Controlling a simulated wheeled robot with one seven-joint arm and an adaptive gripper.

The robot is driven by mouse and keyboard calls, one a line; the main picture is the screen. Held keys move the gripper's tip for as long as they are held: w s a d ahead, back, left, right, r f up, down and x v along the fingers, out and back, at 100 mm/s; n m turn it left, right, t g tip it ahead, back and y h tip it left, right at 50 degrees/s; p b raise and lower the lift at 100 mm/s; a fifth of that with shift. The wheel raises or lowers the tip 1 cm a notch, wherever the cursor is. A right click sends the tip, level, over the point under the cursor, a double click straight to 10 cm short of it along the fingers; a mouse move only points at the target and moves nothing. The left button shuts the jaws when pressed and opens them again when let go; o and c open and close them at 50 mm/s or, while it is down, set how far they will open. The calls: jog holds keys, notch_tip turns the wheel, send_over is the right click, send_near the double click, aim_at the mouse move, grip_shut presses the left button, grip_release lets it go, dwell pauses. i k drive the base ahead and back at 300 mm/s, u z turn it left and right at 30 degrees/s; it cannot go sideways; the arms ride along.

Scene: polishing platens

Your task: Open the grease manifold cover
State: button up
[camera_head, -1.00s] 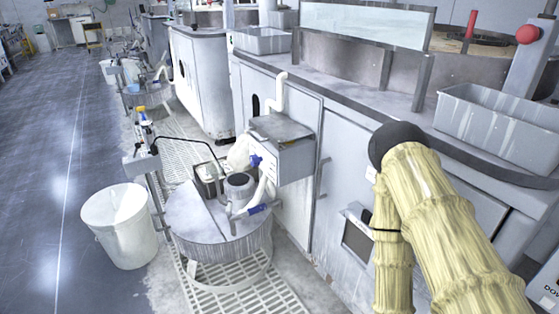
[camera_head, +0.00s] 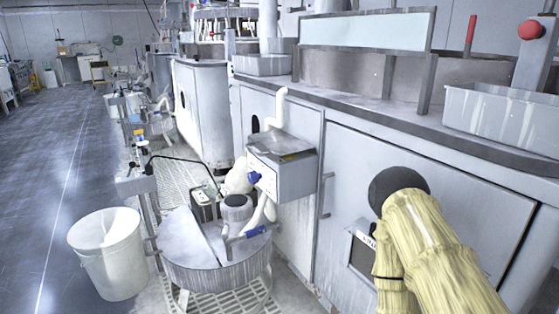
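A small recessed panel (camera_head: 362,254) with a pale frame and a partly hidden label sits low on the white cabinet front, just left of my arm. It may be the grease manifold cover, but I cannot tell for sure. My arm, in a yellow ribbed sleeve with a dark rounded joint, fills the lower right. A second sleeved part of it runs down past the panel's right side and covers part of it. My gripper is not in view; that arm part leaves the picture at the bottom edge.
A grey metal box (camera_head: 282,172) juts from the cabinet front (camera_head: 440,190). A round drum (camera_head: 232,277) with pump parts stands below it, beside a white bucket (camera_head: 108,255). A grey bin (camera_head: 502,118) is on the counter. The dark floor at left is clear.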

aim_at(274, 144)
jog(key=k, duration=0.6)
jog(key=u, duration=0.55)
jog(key=i, duration=0.55)
jog(key=u, duration=0.5)
jog(key=i, duration=0.75)
jog(key=z, duration=0.2)
